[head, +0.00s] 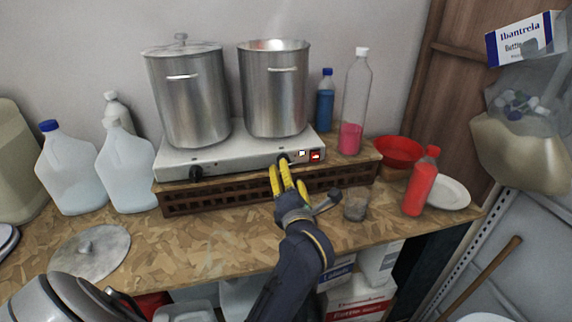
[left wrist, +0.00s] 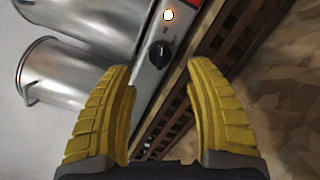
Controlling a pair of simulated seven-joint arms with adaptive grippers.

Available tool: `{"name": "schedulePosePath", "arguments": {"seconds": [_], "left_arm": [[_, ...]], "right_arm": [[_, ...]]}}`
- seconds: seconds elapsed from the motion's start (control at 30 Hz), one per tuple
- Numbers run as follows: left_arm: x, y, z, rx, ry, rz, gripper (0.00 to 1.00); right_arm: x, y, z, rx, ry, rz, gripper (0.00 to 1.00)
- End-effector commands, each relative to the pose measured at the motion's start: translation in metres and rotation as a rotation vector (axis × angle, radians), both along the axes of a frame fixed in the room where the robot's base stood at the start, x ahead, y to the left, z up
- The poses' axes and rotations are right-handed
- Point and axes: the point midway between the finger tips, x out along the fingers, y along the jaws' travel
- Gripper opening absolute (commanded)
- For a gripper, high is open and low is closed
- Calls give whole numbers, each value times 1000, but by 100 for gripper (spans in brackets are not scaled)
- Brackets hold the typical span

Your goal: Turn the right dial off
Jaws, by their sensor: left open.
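The right dial (head: 283,159) is a small black knob on the front of a white two-burner hot plate (head: 230,158), left of a small white light (head: 302,153) and a red switch (head: 316,155). My left gripper (head: 286,172) has yellow fingers and is open and empty, just in front of the right dial. In the left wrist view the dial (left wrist: 159,54) lies ahead, between the lines of the two spread fingers (left wrist: 160,88), with no contact visible. Its exact setting is hard to read. The left dial (head: 196,174) is black too. My right gripper is not in view.
Two metal pots (head: 188,100) (head: 274,92) stand on the hot plate, which rests on a brown slatted crate (head: 215,198). White jugs (head: 70,170) stand left.

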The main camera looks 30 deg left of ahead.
Motion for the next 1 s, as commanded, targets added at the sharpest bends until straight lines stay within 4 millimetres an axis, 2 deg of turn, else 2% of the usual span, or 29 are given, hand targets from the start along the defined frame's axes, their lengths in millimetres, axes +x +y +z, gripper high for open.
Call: {"name": "schedulePosePath", "arguments": {"seconds": [0.2,0.4,0.6,0.97,1.0], "left_arm": [[24,27,0,2,0,9,55],[38,42,0,2,1,14,55],[44,50,0,0,0,16,55],[45,51,0,0,0,16,56],[45,51,0,0,0,16,51]], "right_arm": [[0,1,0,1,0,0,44],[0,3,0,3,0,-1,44],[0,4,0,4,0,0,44],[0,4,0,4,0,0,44],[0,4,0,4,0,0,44]]}}
